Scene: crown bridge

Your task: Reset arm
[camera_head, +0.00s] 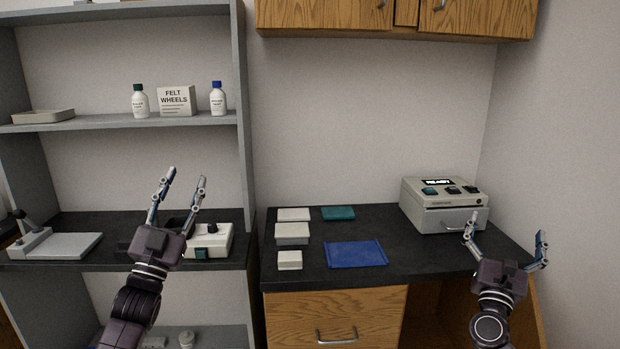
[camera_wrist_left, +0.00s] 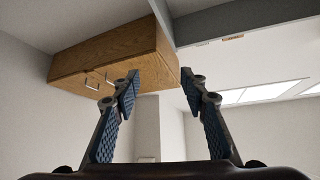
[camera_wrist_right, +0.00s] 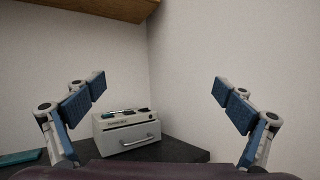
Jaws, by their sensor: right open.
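My left gripper (camera_head: 181,190) is raised in front of the grey shelf unit, its fingers pointing up. In the left wrist view its two fingers (camera_wrist_left: 160,92) stand apart with nothing between them. My right gripper (camera_head: 506,240) is at the right, in front of the black counter's right end, below the beige machine. In the right wrist view its fingers (camera_wrist_right: 160,95) are spread wide and empty. Neither gripper touches anything that I can see.
The beige machine (camera_head: 446,220) with a drawer stands on the black counter (camera_head: 390,240). A blue mat (camera_head: 356,254), a teal box (camera_head: 338,213) and several pale boxes lie left of it. Grey shelves (camera_head: 130,123) hold bottles and a felt wheels box. Wooden cabinets (camera_head: 340,14) hang above.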

